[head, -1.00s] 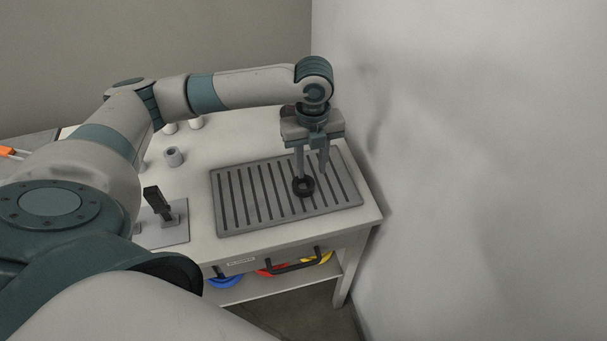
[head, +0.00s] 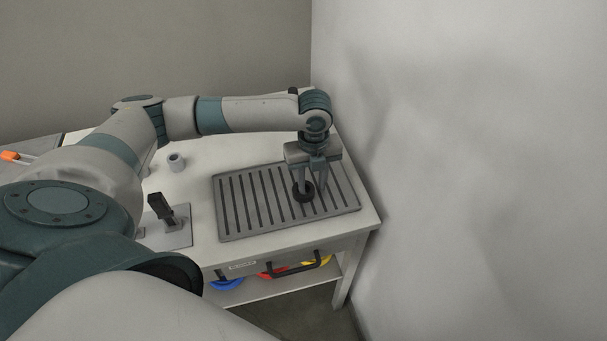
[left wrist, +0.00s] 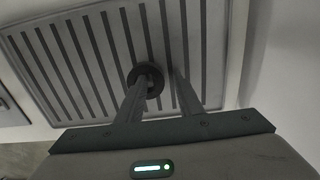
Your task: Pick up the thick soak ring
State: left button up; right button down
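The thick soak ring is a small black ring (head: 303,197) lying on the slotted grey tray (head: 240,228). In the left wrist view it (left wrist: 133,75) shows near the middle. My left gripper (head: 312,189) points down over the tray with its two fingers apart. One finger's tip is at the ring, apparently at its hole, and partly covers it; the other is just to the right of the ring. Both fingers also show in the left wrist view (left wrist: 161,77). I cannot tell whether either finger touches the ring. My right gripper is not in view.
A wall (head: 470,180) rises close to the right of the white table (head: 200,205). Left of the tray are a grey plate with a black upright piece (head: 161,207) and a small grey cup (head: 176,162). A drawer handle (head: 290,268) and coloured items show below.

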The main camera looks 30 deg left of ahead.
aim_at(313, 187)
pick_arm(q)
jog(key=shift+c, duration=0.2)
grip_shut()
jog(key=shift+r, duration=0.2)
jog(key=shift+r+b, duration=0.45)
jog(key=shift+r, duration=0.2)
notch_tip(313, 187, up, 2)
jog(key=shift+d+r+b, duration=0.1)
jog(key=shift+r+b, duration=0.15)
jog(key=shift+b, duration=0.35)
jog(key=d+r+b, duration=0.3)
jog(key=d+r, duration=0.4)
jog(key=d, duration=0.4)
jog(key=shift+s+d, duration=0.25)
jog(key=shift+s, duration=0.1)
